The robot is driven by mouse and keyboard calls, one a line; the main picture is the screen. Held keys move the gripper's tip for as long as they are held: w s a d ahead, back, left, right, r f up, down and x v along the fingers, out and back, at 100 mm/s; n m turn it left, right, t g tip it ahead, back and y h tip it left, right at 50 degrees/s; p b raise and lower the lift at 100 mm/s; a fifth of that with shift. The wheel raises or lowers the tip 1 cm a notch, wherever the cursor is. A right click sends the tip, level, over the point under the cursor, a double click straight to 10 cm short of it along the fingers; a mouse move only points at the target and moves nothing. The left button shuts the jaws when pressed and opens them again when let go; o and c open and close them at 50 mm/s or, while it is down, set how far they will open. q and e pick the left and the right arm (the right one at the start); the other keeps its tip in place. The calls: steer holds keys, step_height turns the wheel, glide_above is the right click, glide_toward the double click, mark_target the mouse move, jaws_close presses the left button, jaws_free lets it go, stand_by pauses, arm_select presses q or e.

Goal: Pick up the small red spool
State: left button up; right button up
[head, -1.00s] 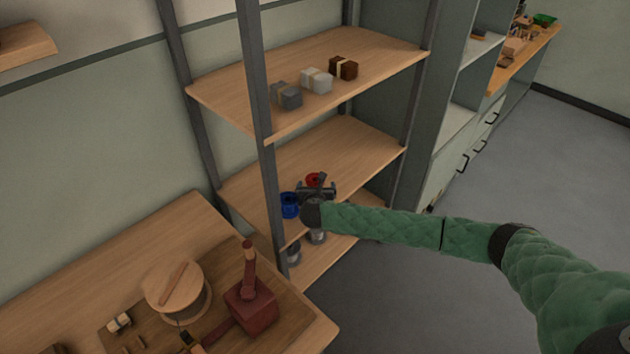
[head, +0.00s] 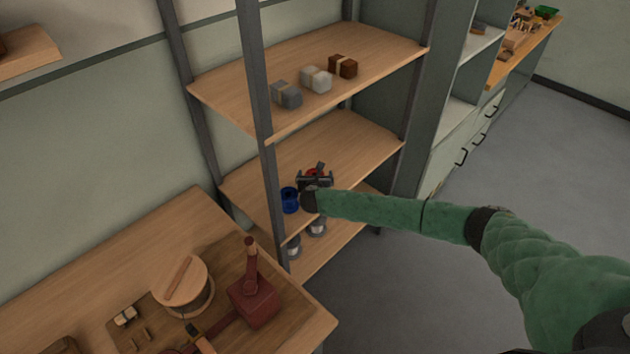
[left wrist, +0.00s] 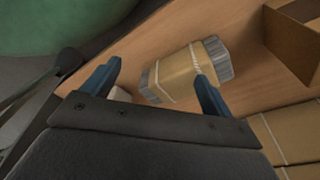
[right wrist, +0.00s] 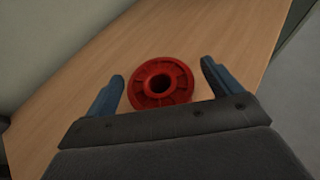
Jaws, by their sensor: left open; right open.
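The small red spool (right wrist: 178,95) stands on end on a wooden shelf (right wrist: 225,35), its round flange and dark centre hole facing the right wrist camera. In the head view the red spool (head: 314,172) is mostly hidden behind my right gripper (head: 316,178). My right gripper (right wrist: 162,85) is open, with the spool ahead of and between its two blue fingers, not visibly gripped. In the left wrist view my left gripper (left wrist: 157,75) is open near a wrapped, banded bundle (left wrist: 180,75) with grey bristly ends; I cannot tell whether it touches it.
A blue spool (head: 289,200) stands left of the right gripper on the middle shelf. A dark rack post (head: 257,120) is close by. The upper shelf (head: 240,95) holds 3 wrapped blocks (head: 316,79). Grey spools (head: 317,226) stand on the shelf below.

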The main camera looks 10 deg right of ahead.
steer(key=c, duration=1.1)
